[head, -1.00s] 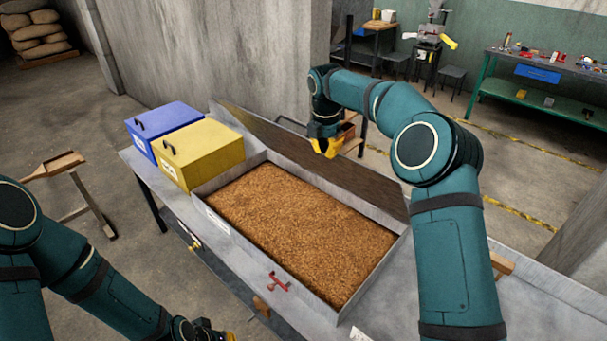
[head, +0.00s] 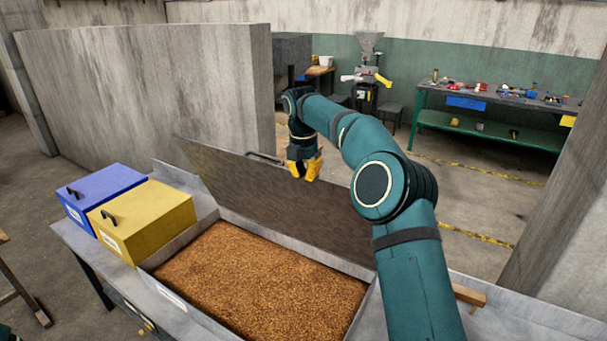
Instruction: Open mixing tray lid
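The mixing tray (head: 172,299) is full of brown grain (head: 262,287) and sits in the metal table. Its dark lid (head: 243,187) stands raised along the tray's far edge, tilted back, so the grain is uncovered. A handle (head: 265,158) shows at the lid's top edge. My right gripper (head: 305,172) has yellow fingers that point down near the lid's upper edge, right of the handle. No object shows in it, and I cannot tell whether it touches the lid or how far its fingers are apart. My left gripper is out of view.
A blue box (head: 101,190) and a yellow box (head: 150,218) stand on the table left of the tray. A concrete partition (head: 150,95) rises behind. A green workbench (head: 490,118) and a grinder-like machine (head: 368,75) stand farther back, with open floor before them.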

